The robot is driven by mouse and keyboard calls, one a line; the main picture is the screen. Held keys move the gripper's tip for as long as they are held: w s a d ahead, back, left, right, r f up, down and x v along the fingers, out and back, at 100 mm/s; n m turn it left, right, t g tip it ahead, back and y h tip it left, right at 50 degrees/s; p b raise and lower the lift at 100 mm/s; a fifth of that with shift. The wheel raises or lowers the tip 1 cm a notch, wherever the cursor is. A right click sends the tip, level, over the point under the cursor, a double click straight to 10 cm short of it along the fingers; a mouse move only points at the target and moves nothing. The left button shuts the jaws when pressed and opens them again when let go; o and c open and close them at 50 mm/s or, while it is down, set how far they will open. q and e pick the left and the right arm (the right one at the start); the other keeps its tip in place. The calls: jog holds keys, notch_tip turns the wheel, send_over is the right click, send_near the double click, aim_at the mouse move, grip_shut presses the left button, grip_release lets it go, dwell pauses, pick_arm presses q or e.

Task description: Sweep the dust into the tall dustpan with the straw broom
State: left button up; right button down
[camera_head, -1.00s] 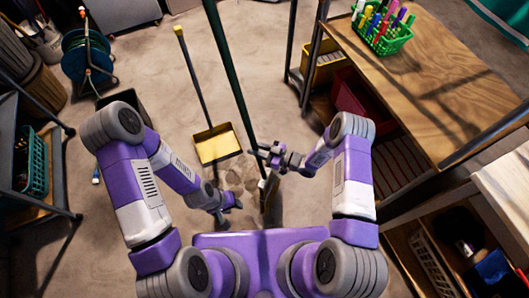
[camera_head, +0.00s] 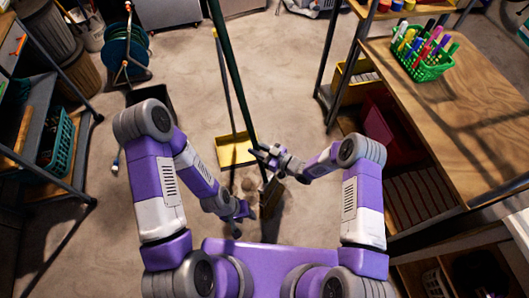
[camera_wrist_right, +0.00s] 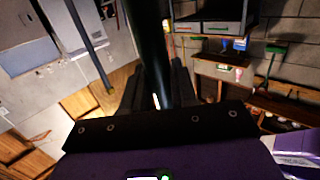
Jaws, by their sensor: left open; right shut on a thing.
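The straw broom's long dark green handle (camera_head: 229,75) runs from the top of the head view down to my right gripper (camera_head: 267,156). My right gripper is shut on this handle; the handle also shows between its fingers in the right wrist view (camera_wrist_right: 147,50). The broom head (camera_head: 271,198) is low, just below that gripper, and partly hidden. The tall yellow dustpan (camera_head: 234,153) stands on the floor left of the right gripper, its dark handle close beside the broom handle. Dust (camera_head: 243,182) lies below the dustpan, partly covered. My left gripper (camera_head: 240,217) is open and empty, left of the broom head.
A wooden workbench (camera_head: 478,110) with a green basket of markers (camera_head: 424,66) stands on the right. A shelf rack with a teal basket (camera_head: 61,145) is on the left. A hose reel (camera_head: 122,48) stands at the back left. The floor beyond the dustpan is mostly clear.

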jog(key=x, duration=0.6)
jog(key=shift+a+r, duration=0.2)
jog(key=shift+a, duration=0.2)
jog(key=shift+w+r, duration=0.15)
jog(key=r+p, duration=0.1)
jog(key=d+r+p, duration=0.1)
jog(key=r, duration=0.1)
jog(key=d+r+p, duration=0.1)
jog(key=shift+s+r+p, duration=0.4)
